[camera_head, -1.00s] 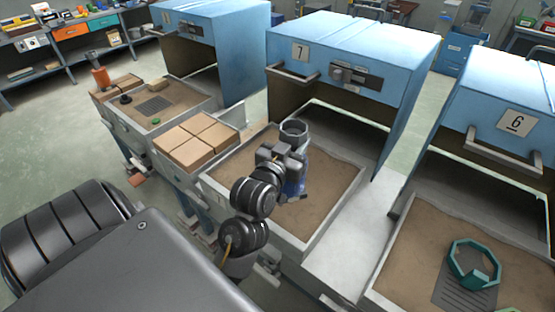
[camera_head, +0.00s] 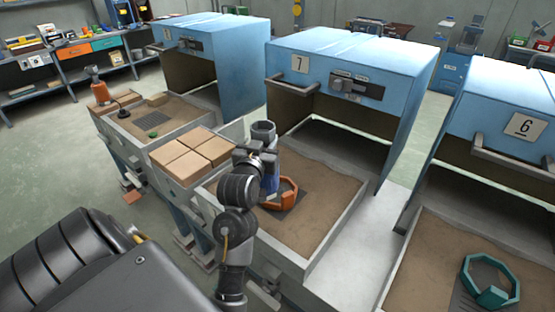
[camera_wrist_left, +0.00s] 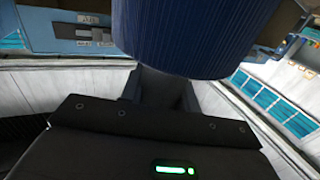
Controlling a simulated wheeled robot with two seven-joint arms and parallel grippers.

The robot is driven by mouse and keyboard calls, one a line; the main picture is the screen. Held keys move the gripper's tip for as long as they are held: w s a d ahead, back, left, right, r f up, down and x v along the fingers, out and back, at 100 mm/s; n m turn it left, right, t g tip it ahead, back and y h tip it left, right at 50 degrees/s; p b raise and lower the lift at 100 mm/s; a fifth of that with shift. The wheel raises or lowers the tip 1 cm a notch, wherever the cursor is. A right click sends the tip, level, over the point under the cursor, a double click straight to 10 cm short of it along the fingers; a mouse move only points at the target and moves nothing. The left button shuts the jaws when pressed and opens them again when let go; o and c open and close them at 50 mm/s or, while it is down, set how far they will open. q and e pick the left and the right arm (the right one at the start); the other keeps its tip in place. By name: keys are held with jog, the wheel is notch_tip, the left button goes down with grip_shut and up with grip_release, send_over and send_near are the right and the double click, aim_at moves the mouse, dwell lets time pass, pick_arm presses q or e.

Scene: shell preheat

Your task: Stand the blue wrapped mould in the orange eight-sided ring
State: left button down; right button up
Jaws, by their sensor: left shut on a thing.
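The blue wrapped mould (camera_head: 271,178) is upright in my left gripper (camera_head: 262,160), with a grey cup-shaped top above the fingers. In the left wrist view the ribbed blue side of the mould (camera_wrist_left: 190,38) fills the top middle, close to the palm. The orange eight-sided ring (camera_head: 289,196) lies on a dark grate in the sand tray before the oven numbered 7. The mould's lower end overlaps the ring's left rear part in the head view; whether it is above or behind it I cannot tell. My right gripper is out of view.
The sand tray (camera_head: 335,238) is otherwise bare. Tan blocks (camera_head: 190,155) stand to its left. The blue oven 7 (camera_head: 350,65) is open behind it. A teal ring (camera_head: 490,283) lies in the right tray. A tray at the far left holds an orange-and-dark item (camera_head: 101,92).

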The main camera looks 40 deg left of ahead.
pick_arm(q)
jog(key=w+a+f, duration=0.3)
jog(key=w+f, duration=0.5)
jog(key=w, duration=0.1)
jog(key=shift+w+a, duration=0.3)
jog(key=shift+w, duration=0.05)
notch_tip(320, 180, down, 3)
jog(key=shift+w+f+p, duration=0.15)
jog(key=shift+f+p, duration=0.05)
jog(key=shift+p, duration=0.25)
jog(key=shift+f, duration=0.15)
jog(key=shift+f, duration=0.25)
jog(key=c, duration=1)
grip_release()
jog(key=shift+c, duration=0.2)
